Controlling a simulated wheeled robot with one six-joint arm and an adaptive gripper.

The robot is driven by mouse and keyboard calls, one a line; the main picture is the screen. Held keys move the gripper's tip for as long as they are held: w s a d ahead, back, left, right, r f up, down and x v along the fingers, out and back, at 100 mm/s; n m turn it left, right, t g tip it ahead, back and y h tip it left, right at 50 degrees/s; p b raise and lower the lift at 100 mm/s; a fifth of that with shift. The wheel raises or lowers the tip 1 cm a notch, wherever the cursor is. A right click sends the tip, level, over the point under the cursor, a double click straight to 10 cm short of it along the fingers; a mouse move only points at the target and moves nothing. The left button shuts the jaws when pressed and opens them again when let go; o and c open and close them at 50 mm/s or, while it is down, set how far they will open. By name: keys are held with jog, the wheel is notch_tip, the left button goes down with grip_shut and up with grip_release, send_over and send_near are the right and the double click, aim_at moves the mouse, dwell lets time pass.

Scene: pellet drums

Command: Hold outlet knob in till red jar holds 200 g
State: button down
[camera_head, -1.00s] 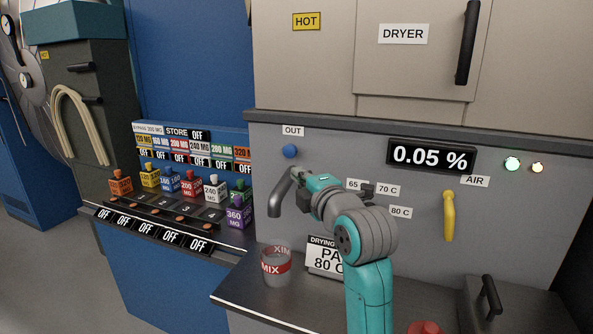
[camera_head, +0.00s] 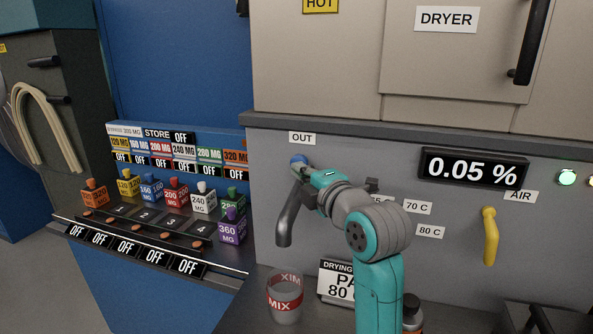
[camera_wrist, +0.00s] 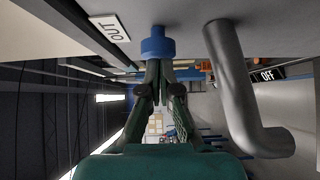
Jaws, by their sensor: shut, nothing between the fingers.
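The blue outlet knob (camera_head: 298,159) is on the dryer front, under the OUT label. My gripper (camera_head: 303,171) is shut and empty, its fingertips at the knob's front. In the wrist view the knob (camera_wrist: 157,44) lies directly ahead of the closed fingertips (camera_wrist: 158,64), which appear to touch it; how far it is pressed in cannot be told. The grey outlet spout (camera_head: 288,220) bends down beside my gripper. A clear jar with a red MIX band (camera_head: 285,301) stands upright below the spout. No pellet stream shows, and its contents are unclear.
The dryer display (camera_head: 473,169) reads 0.05 %. A yellow AIR handle (camera_head: 490,236) is at the right. A drying sign (camera_head: 336,281) stands behind my arm. Several coloured blocks, one a red 200 MG block (camera_head: 176,196), sit on the store shelf at the left.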

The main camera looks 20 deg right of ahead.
jog(key=shift+d, duration=0.15)
jog(key=shift+w+d, duration=0.5)
jog(key=shift+w, duration=0.2)
jog(key=shift+d, duration=0.15)
dwell(3.7)
